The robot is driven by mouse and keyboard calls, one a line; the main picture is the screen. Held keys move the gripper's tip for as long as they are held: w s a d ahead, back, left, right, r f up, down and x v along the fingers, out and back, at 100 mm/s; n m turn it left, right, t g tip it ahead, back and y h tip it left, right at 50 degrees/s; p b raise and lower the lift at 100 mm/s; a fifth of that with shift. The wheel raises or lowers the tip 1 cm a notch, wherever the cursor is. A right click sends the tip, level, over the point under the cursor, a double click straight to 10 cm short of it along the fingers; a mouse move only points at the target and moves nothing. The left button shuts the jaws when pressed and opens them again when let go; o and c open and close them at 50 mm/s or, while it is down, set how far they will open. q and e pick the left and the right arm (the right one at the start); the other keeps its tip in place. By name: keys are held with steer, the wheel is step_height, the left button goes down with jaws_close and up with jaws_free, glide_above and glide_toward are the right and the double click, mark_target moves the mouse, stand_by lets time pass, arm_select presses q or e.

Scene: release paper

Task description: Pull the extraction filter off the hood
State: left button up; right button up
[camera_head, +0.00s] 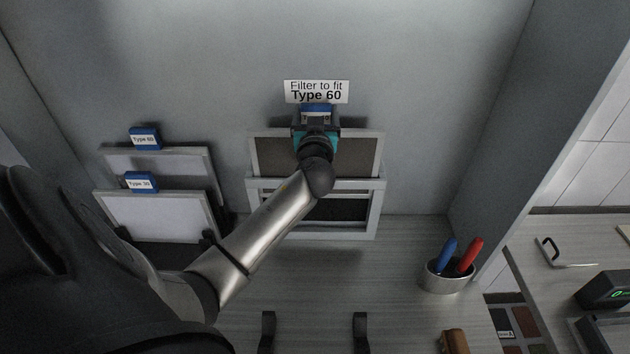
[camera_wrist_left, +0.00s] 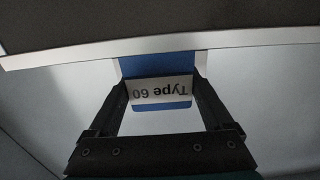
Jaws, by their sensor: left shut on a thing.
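The filter (camera_head: 270,157) is a pale-framed panel with a dark face. It stands at the hood's back wall, its lower part in a white holder frame (camera_head: 374,215). My left gripper (camera_head: 317,113) is at the filter's top edge, shut on its blue tab. In the left wrist view, the fingers (camera_wrist_left: 160,88) are on both sides of the blue tab (camera_wrist_left: 146,66), whose upside-down label reads "Type 60". The filter's frame edge (camera_wrist_left: 240,37) crosses that view. My wrist and forearm hide the filter's middle. My right gripper is not in view.
A sign (camera_head: 317,91) above reads "Filter to fit Type 60". Two tabbed filters (camera_head: 155,215) stand in a rack at left. Two black supports (camera_head: 267,332) stand empty at the front. A cup with blue and red pens (camera_head: 447,277) is at right. The bench between is clear.

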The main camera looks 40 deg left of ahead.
mark_target(316, 103)
arm_select(q)
steer(key=shift+r+p, duration=0.45)
steer(key=shift+r, duration=0.4)
steer(key=shift+r+p, duration=0.45)
steer(key=shift+r, duration=1.95)
